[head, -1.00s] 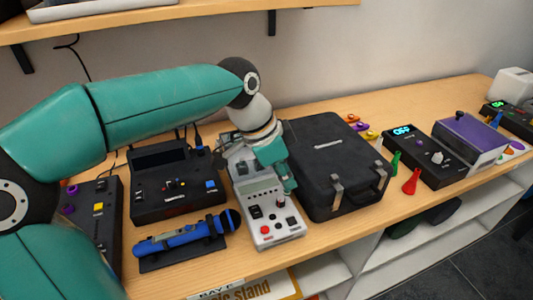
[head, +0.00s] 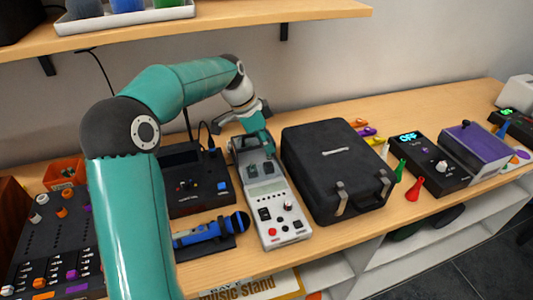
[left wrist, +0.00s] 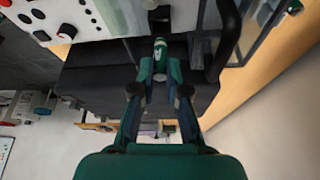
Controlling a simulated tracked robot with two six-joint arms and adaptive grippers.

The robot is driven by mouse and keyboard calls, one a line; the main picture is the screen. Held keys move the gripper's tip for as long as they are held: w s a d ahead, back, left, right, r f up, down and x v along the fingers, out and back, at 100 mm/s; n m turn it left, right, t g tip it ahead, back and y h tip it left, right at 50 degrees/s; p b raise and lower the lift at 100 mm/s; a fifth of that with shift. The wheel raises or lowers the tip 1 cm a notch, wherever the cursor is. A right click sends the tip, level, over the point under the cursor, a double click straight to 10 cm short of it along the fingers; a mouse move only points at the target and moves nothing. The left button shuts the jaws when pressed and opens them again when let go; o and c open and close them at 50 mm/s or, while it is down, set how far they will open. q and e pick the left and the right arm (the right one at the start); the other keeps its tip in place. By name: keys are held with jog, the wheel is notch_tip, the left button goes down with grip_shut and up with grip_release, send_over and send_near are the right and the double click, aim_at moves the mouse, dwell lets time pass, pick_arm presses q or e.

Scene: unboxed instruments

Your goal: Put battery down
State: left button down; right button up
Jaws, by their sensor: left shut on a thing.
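My left gripper (head: 266,150) is over the back end of a grey-white device (head: 268,188) with a screen and red, black and white controls. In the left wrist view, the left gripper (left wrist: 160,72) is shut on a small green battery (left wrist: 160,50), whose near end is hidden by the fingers. The battery is too small to make out in the head view. In the left wrist view, the device's knobbed face (left wrist: 45,18) is at the upper left. I cannot tell whether the battery touches the device. My right gripper is in neither view.
A black case (head: 325,150) stands close to the right of the device. A blue microphone (head: 200,233) lies to its left, in front of a black console (head: 205,200). A red peg (head: 413,191) stands right of the case. A shelf (head: 220,30) hangs above.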

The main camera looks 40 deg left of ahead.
aim_at(268, 158)
pick_arm(q)
jog(key=shift+f, duration=2.3)
jog(key=c, duration=1.5)
grip_release()
jog(key=shift+o, duration=0.2)
jog(key=v, duration=1.2)
